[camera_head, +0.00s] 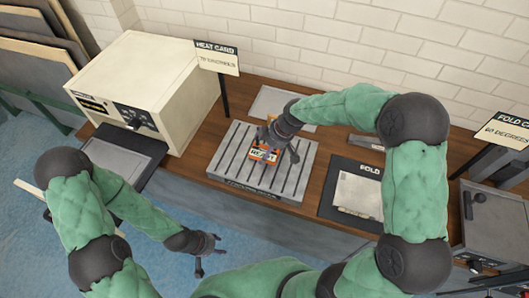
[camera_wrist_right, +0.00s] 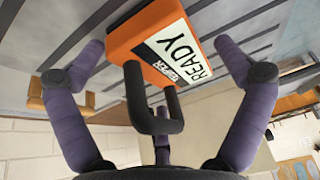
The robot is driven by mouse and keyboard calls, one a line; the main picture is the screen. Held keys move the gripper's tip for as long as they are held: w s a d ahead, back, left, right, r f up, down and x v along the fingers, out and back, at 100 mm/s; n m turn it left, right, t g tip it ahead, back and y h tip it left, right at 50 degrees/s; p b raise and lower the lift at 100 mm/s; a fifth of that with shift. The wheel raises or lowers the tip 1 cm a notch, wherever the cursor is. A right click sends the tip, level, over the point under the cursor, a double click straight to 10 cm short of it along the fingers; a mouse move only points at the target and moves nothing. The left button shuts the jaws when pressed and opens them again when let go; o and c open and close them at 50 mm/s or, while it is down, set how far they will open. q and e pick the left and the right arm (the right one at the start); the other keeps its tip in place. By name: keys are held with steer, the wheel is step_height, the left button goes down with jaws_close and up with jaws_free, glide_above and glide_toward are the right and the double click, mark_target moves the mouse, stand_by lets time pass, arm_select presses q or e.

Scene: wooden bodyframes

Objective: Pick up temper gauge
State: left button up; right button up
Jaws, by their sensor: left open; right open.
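The temper gauge (camera_head: 263,154) is a small orange block with a white label; it is on the grey slotted plate (camera_head: 228,173) in the middle of the bench. In the right wrist view the gauge (camera_wrist_right: 168,45) shows the words READY and TEMPER and a dark loop handle (camera_wrist_right: 155,118) pointing toward my palm. My right gripper (camera_head: 274,148) is over it with fingers open, one on each side of the gauge, with gaps visible; it also shows in the right wrist view (camera_wrist_right: 160,50). My left gripper (camera_head: 208,256) is open and empty, in front of the bench.
A cream oven-like box (camera_head: 140,85) with a heat card sign (camera_head: 217,60) stands at the left. A dark fold mat (camera_head: 332,205) with a paper lies right of the plate. A grey machine (camera_head: 490,218) and fold card (camera_head: 507,130) are far right. A brick wall is behind.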

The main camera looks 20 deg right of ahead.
steer(key=c, duration=1.3)
steer(key=shift+r, duration=0.1)
